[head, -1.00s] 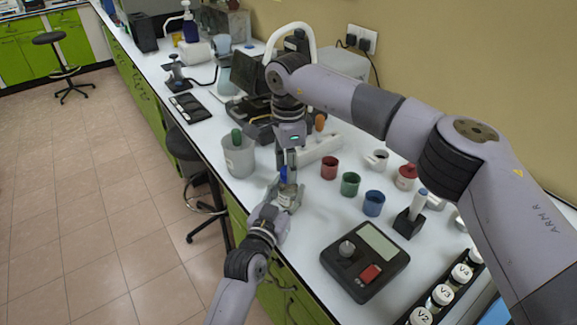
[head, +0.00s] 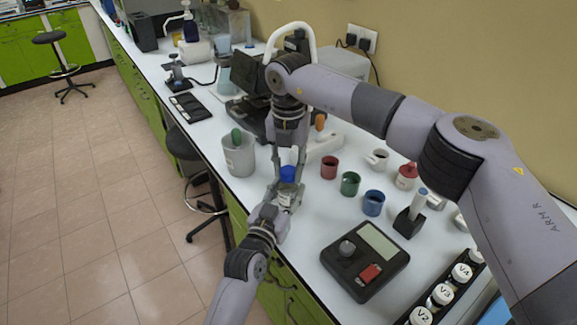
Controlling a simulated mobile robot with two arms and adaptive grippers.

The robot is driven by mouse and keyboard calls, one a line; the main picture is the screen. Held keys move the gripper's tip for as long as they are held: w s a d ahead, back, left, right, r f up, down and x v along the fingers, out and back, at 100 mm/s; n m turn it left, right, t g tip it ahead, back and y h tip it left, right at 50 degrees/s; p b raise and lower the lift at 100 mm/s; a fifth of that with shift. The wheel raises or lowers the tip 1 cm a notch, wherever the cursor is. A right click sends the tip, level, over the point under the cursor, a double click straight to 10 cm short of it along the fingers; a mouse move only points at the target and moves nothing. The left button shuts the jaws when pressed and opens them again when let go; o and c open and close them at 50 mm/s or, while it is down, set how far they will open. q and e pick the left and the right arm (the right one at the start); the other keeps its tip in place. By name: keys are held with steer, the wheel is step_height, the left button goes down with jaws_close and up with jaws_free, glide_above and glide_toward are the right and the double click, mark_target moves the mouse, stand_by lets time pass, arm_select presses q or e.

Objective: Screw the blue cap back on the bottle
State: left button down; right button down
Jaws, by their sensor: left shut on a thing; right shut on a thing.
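The blue cap (head: 288,174) is upright on top of the small bottle (head: 286,194) near the front edge of the white bench. My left gripper (head: 282,200) comes from the front and is shut on the bottle, hiding much of it. My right gripper (head: 288,170) points straight down from above, with a finger on either side of the cap, and is shut on it. Whether the cap's thread is engaged cannot be seen.
A grey bin (head: 240,158) stands just left. Red (head: 329,168), green (head: 350,184) and blue (head: 373,203) cups stand to the right. A black device with a screen (head: 364,258) and a rack of white-capped vials (head: 443,294) lie at the front right.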

steer(key=m, duration=0.7)
steer(key=shift+w+m, duration=0.1)
steer(key=shift+m, duration=0.2)
steer(key=c, duration=1.1)
jaws_free()
step_height(320, 180, up, 12)
arm_select(q)
steer(key=c, duration=0.9)
jaws_free()
